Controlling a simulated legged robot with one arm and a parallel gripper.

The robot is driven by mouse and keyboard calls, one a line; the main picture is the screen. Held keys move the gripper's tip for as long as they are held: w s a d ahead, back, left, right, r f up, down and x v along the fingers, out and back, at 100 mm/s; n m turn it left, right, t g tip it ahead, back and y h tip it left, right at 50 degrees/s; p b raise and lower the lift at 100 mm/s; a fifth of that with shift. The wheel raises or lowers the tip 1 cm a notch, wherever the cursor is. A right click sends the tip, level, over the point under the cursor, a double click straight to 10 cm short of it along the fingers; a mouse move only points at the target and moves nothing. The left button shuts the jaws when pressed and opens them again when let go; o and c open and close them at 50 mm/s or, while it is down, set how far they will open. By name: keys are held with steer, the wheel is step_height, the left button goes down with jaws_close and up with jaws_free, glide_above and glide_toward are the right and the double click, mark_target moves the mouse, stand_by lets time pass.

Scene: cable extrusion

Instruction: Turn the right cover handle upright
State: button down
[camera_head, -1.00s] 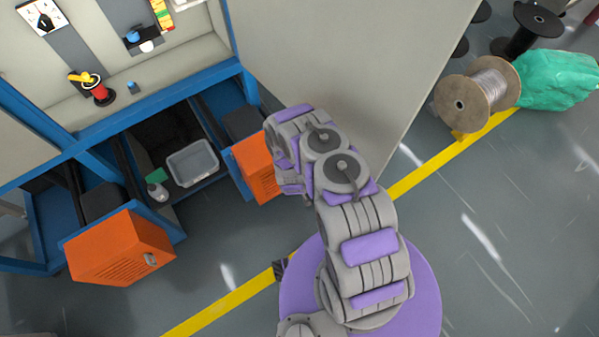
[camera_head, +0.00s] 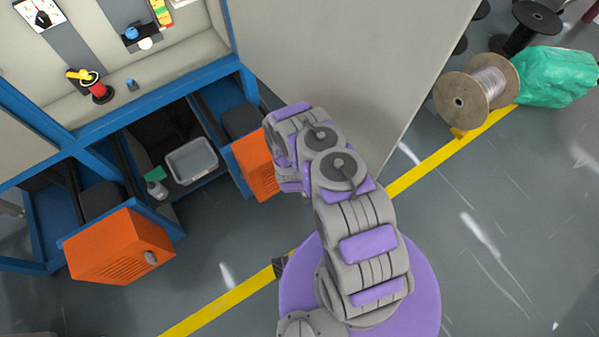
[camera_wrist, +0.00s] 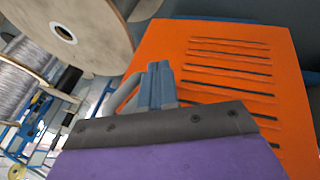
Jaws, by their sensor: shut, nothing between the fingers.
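The right orange cover (camera_head: 252,165) is partly hidden behind my arm in the head view. In the wrist view the slotted orange cover (camera_wrist: 235,65) fills the middle and right. My gripper (camera_wrist: 158,70) shows there as narrow grey fingers close together, with nothing seen between them. They overlap the left part of the cover in the picture; I cannot tell whether they touch it. My fingers are hidden in the head view.
The left orange cover (camera_head: 118,247) has a small grey handle (camera_head: 151,257). A grey bin (camera_head: 191,162) and a bottle (camera_head: 156,189) sit between the covers. A pale panel (camera_head: 350,65) stands beyond my arm. Open floor lies to the right, with a cable spool (camera_head: 476,91) farther back.

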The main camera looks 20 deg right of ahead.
steer(key=shift+d, duration=0.1)
steer(key=shift+r, duration=0.1)
stand_by(0.6)
steer(key=shift+r+p, duration=0.3)
steer(key=shift+r, duration=0.4)
